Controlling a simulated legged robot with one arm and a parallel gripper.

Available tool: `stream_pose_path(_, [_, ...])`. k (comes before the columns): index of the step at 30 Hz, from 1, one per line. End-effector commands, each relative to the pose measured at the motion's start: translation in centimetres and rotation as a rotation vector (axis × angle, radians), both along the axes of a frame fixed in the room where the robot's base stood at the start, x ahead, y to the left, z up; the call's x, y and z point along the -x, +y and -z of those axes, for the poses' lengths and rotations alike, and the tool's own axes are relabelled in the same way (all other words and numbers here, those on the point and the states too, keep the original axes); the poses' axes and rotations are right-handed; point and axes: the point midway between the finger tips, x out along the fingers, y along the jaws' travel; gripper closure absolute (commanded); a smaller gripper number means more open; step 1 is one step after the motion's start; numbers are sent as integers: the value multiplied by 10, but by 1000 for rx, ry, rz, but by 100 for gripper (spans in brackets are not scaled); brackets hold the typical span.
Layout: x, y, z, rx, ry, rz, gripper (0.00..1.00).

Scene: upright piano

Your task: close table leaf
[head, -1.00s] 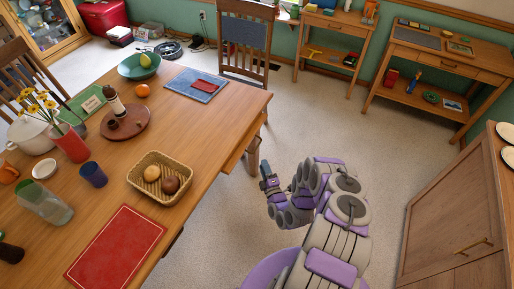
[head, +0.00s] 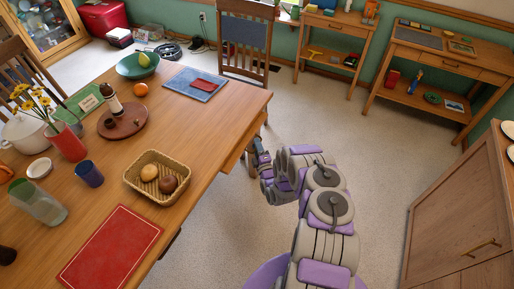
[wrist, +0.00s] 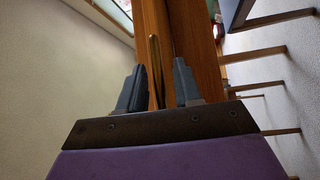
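The wooden dining table (head: 215,125) fills the left of the head view. A wooden piece (head: 236,157) sticks out below the tabletop on its right side; it seems to be the leaf, but my arm partly hides it. My gripper (head: 256,146) is beside the table's right edge, by that piece. In the wrist view my gripper (wrist: 158,88) has its two dark fingers apart. A thin brownish bar (wrist: 155,65) stands between them, with gaps on both sides. A wooden panel (wrist: 207,65) shows beyond. I cannot tell whether a finger touches wood.
A chair (head: 244,45) stands at the table's far end. A basket (head: 158,177) and a red mat (head: 110,247) lie on the table. A wooden cabinet (head: 455,220) is at the right. Open floor (head: 350,125) lies between.

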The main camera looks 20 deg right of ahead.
Motion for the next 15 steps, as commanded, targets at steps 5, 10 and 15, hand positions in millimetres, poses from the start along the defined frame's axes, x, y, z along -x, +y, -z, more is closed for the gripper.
stream_pose_path(5, [-1,0,0,0,0,1,67])
stream_pose_path(10, [-1,0,0,0,1,0,74])
stream_pose_path(15, [-1,0,0,0,1,0,91])
